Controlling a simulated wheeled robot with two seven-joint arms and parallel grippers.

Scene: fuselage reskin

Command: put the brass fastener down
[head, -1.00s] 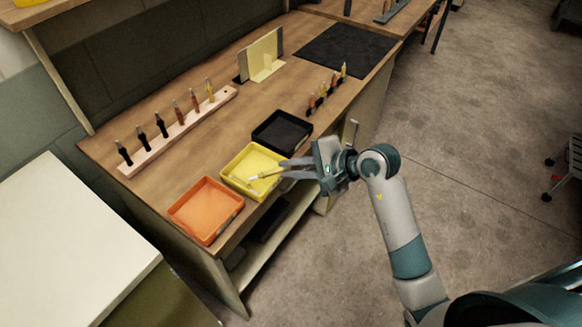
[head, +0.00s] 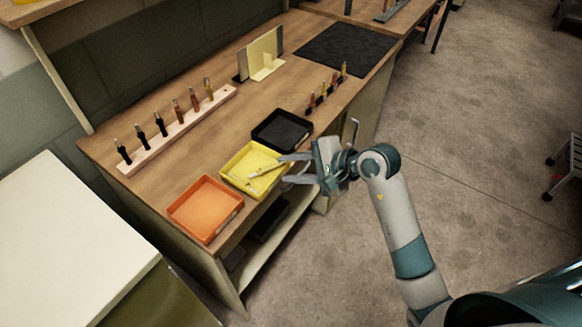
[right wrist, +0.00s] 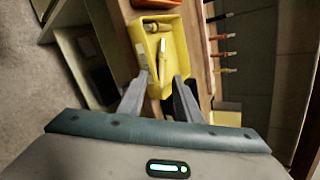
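My right gripper (head: 290,168) is open at the right edge of the yellow tray (head: 226,177). Its fingers stand apart with nothing between them. A slim pale fastener (head: 264,170), likely the brass one, lies in the yellow tray just beyond the fingertips. In the right wrist view, the open right gripper (right wrist: 160,92) points into the yellow tray (right wrist: 178,30), and the fastener (right wrist: 163,54) lies ahead of the fingers. A second small pale piece (right wrist: 157,27) lies farther in. Brass colour is hard to make out. My left gripper is out of view.
An orange tray (head: 184,207) and a black tray (head: 262,128) flank the yellow one. A wooden rack (head: 155,154) of several upright tools stands behind. A smaller row of pieces (head: 324,92) and a dark mat (head: 345,50) lie toward the far end. Open floor is at right.

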